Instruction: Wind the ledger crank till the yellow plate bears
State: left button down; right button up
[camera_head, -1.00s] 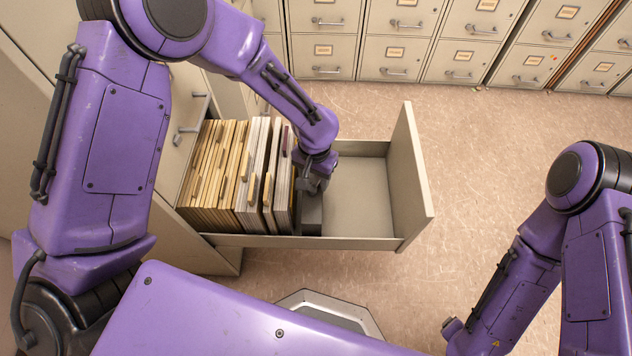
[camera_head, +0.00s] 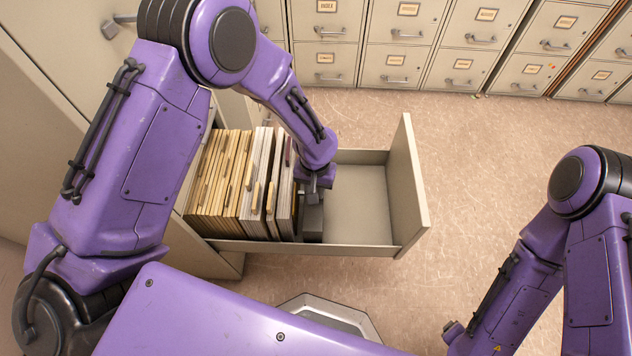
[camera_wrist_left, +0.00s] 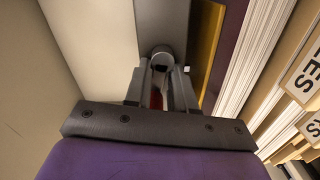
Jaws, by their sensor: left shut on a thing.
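My left gripper (camera_wrist_left: 160,82) is shut on the ledger crank's dark round knob (camera_wrist_left: 162,56). A bit of red shows between its fingers. The knob sits against a dark grey block (camera_wrist_left: 162,20), which also shows in the head view (camera_head: 313,222). To the right of the block in the wrist view is a yellow plate (camera_wrist_left: 210,50), a narrow strip beside a purple ledger cover (camera_wrist_left: 231,45). I cannot tell whether plate and cover touch. In the head view the gripper (camera_head: 313,190) hides the crank. My right gripper is out of view.
The open drawer (camera_head: 408,190) holds several upright folders (camera_head: 220,180) and thick white-paged volumes on its left. The drawer floor right of the block is bare. Filing cabinets (camera_head: 400,65) line the back. My right arm is at the lower right over clear floor.

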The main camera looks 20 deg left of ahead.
pick_arm(q)
jog(key=c, duration=1)
grip_release()
jog(key=shift+o, duration=0.2)
notch_tip(320, 180, up, 10)
jog(key=p, duration=0.2)
jog(key=shift+r, duration=0.25)
jog(key=shift+s+a, duration=0.1)
jog(key=shift+s, duration=0.05)
